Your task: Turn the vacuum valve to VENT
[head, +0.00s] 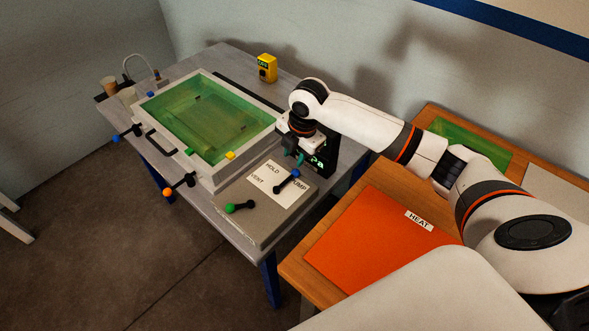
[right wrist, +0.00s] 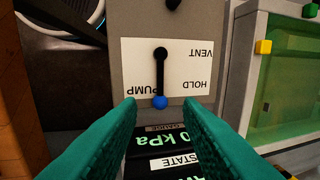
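The vacuum valve is a black lever with a blue knob (head: 295,173) on a white label plate marked PUMP, HOLD and VENT. In the right wrist view the lever (right wrist: 160,75) points down from its pivot, its blue end at the plate's lower edge, between the PUMP and HOLD words and nearer PUMP. VENT is at the plate's upper right there. My right gripper (right wrist: 161,108) is open, its teal fingertips apart on either side of the blue knob, with nothing gripped. In the head view the right gripper (head: 294,158) is just behind the knob. My left gripper is out of view.
A second lever with a green knob (head: 229,208) is on the same grey box (head: 250,229). A lit kPa gauge (right wrist: 158,139) lies below the plate in the wrist view. The green resin bath (head: 209,181) stands beside the box. An orange HEAT mat (head: 370,240) lies on the wooden table.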

